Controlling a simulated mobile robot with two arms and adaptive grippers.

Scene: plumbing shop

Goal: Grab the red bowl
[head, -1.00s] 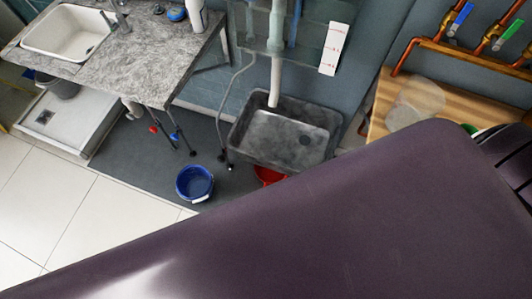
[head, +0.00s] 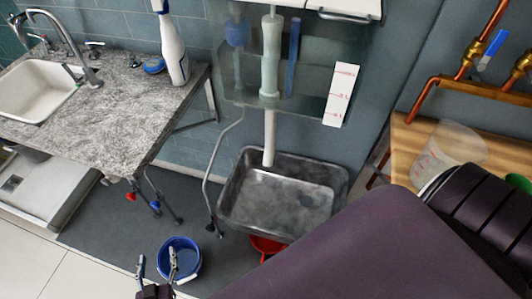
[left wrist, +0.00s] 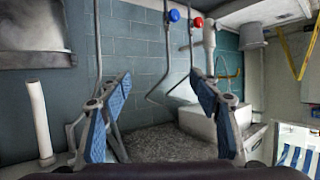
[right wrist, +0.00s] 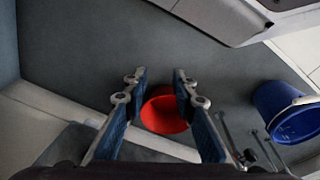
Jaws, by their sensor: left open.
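The red bowl (head: 266,246) is on the floor beneath the grey sink (head: 230,222) in the head view, mostly hidden by the sink and my purple arm. In the right wrist view the red bowl (right wrist: 163,116) shows beyond and between the fingertips of my right gripper (right wrist: 160,82). That gripper is open and nothing is held; whether it touches the bowl cannot be told. My left gripper (head: 156,262) is open and empty at the bottom of the head view, in front of the blue bucket. In the left wrist view its fingers (left wrist: 160,82) are spread, facing a tiled wall.
A blue bucket (head: 180,246) stands on the dark floor left of the bowl; the blue bucket (right wrist: 290,112) is at right in the right wrist view. A marbled counter (head: 120,105) with pipes below is at left. A wooden bench (head: 415,150) is at right.

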